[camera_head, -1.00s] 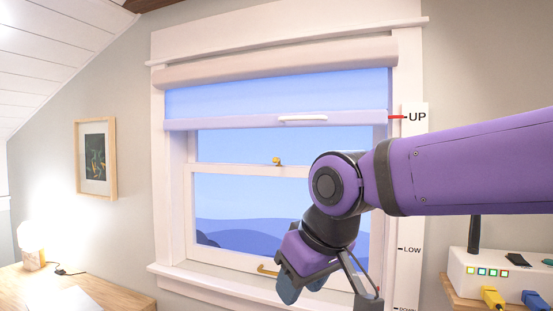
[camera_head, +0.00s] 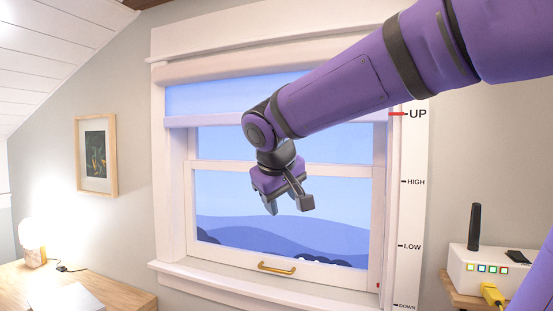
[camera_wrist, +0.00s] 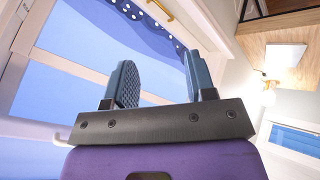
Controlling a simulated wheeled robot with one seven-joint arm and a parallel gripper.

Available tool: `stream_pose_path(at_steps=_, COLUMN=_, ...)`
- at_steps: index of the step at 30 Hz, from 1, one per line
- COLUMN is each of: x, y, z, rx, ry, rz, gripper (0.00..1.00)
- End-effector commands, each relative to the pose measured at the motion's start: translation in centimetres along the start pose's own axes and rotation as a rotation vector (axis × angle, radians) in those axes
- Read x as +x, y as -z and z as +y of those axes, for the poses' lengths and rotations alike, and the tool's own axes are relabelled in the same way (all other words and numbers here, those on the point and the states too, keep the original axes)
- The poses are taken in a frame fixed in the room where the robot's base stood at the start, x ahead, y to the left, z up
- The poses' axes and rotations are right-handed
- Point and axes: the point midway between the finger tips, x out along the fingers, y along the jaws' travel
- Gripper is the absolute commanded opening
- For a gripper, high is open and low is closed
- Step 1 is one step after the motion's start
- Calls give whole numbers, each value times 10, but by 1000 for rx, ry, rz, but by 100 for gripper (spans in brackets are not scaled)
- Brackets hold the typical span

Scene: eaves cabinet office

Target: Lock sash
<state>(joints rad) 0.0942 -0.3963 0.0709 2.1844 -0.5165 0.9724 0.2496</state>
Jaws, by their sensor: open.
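The white window sash (camera_head: 345,172) stands closed as far as I can see, with its lower rail near the sill. The brass lock on the meeting rail is hidden behind my arm in the head view. A brass pull (camera_head: 277,268) is on the lower sash's bottom rail; what seems to be the same pull shows at the top of the wrist view (camera_wrist: 160,9). My gripper (camera_head: 289,206) is open and empty, in front of the lower pane, below the meeting rail. In the wrist view its two blue padded fingers are apart with nothing between them.
The shade's bottom bar (camera_head: 205,121) is level with UP on the white scale strip (camera_head: 412,210). A desk (camera_head: 90,284) with a lit lamp (camera_head: 33,246) is at left. A white box (camera_head: 497,268) with coloured ports sits on a shelf at right.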

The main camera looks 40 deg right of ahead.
Motion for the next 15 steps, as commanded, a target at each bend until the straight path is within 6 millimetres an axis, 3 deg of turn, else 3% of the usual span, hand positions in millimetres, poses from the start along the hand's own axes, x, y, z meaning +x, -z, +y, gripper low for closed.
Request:
stream_pose_path(at_steps=3, x=12, y=50, z=21, rx=-11, ry=-120, rz=4, gripper=51)
stream_pose_path(at_steps=15, x=68, y=207, z=87, rx=-25, ry=-493, rz=91, gripper=51)
